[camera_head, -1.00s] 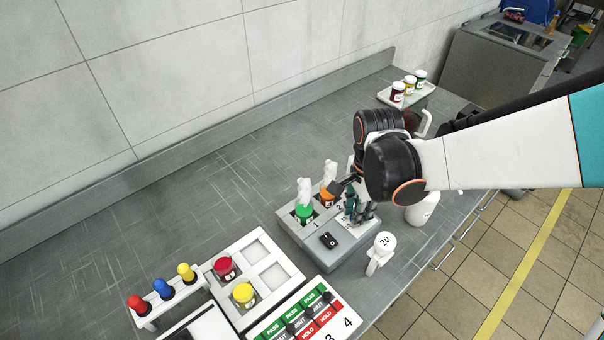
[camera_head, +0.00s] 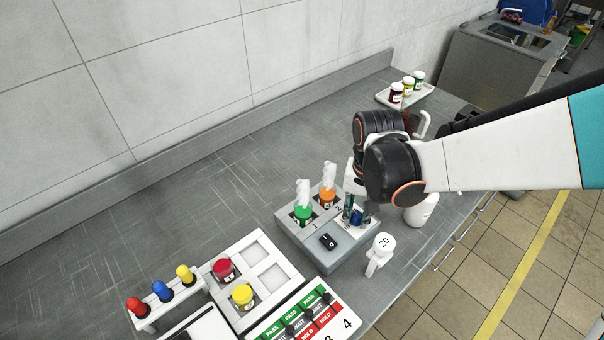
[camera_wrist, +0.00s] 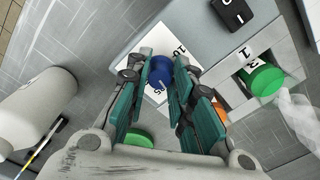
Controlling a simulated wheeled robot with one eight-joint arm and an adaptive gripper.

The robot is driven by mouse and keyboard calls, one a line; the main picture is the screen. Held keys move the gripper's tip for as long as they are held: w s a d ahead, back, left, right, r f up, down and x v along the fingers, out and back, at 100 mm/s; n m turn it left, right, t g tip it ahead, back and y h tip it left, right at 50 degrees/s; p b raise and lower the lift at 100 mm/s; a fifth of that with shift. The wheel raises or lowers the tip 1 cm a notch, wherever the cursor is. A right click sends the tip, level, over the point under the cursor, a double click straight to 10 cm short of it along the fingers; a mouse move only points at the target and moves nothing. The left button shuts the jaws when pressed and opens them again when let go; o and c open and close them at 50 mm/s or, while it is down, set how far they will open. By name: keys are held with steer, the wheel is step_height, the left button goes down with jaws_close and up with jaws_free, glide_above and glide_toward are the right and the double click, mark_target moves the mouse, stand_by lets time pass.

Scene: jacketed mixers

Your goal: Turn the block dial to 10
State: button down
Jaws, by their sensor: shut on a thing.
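The grey block (camera_head: 325,258) stands on the bench. On its right part is a blue dial knob (camera_wrist: 160,70) on a white scale plate (camera_wrist: 185,38). My gripper (camera_wrist: 160,66) is shut on the knob, with one teal finger on each side. In the head view my gripper (camera_head: 353,214) is over the plate and hides much of it.
A black rocker switch (camera_head: 328,241) is beside the dial. A green-lidded jar (camera_head: 303,215) and an orange-lidded jar (camera_head: 327,198) sit in the block's wells. A white timer marked 20 (camera_head: 384,243) stands close in front. A white bottle (camera_head: 420,211) is to the right.

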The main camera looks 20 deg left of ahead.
steer(key=n, duration=0.4)
steer(key=shift+s+n, duration=0.1)
steer(key=shift+n, duration=0.3)
steer(key=n, duration=1)
steer(key=shift+n, duration=0.4)
steer(key=n, duration=0.4)
steer(key=shift+w+n, duration=0.2)
steer(key=shift+n, duration=0.2)
steer(key=c, duration=1.4)
jaws_free()
